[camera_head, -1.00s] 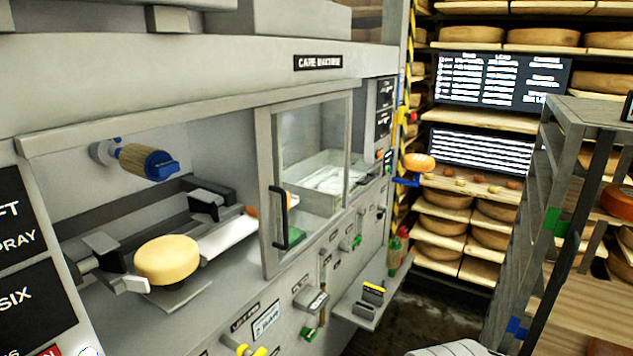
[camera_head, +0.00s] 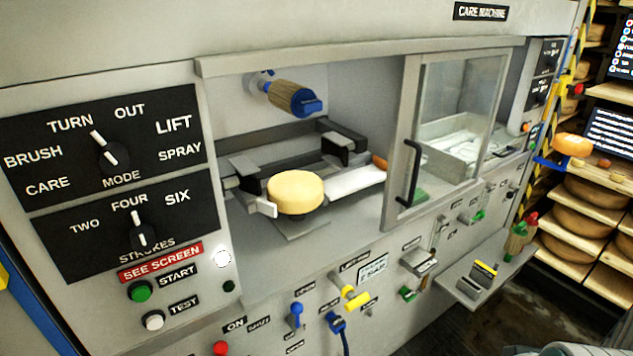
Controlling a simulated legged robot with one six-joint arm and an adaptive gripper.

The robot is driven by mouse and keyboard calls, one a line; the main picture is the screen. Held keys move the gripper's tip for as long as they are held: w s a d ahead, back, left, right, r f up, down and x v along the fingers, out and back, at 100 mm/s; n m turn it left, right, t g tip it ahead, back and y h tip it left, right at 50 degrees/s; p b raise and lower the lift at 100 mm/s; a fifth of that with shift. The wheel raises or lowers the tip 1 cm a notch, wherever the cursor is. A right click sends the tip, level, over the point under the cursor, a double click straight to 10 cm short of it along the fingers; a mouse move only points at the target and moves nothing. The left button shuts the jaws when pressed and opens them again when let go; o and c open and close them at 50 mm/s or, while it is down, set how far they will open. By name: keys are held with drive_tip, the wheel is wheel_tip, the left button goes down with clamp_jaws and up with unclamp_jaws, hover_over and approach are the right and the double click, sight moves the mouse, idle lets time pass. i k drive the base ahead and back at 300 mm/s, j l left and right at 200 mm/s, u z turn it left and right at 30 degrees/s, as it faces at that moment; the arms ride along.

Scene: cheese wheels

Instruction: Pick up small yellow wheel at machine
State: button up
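The small yellow wheel (camera_head: 296,192) sits upright-side flat on a dark round support inside the open bay of the care machine (camera_head: 232,283). Grey clamp-like jaws stand beside and behind it, and a brush with a wooden body and blue end (camera_head: 291,98) sticks out of the bay's back wall above it. The wheel's top and front side show clearly. My gripper is not in view, so its state does not show.
A glass sliding door (camera_head: 460,110) with a dark handle covers the bay's right part. A small shelf (camera_head: 486,277) juts out at the lower right. Levers and knobs line the front. An orange wheel (camera_head: 572,145) sits on a blue holder near the cheese racks.

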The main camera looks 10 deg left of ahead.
sight(293, 191)
drive_tip(key=k+u, duration=0.2)
drive_tip(key=u, duration=2.4)
drive_tip(key=l+z, duration=0.15)
drive_tip(key=z, duration=1.1)
drive_tip(key=i+l+z, duration=0.8)
drive_tip(key=i, duration=0.2)
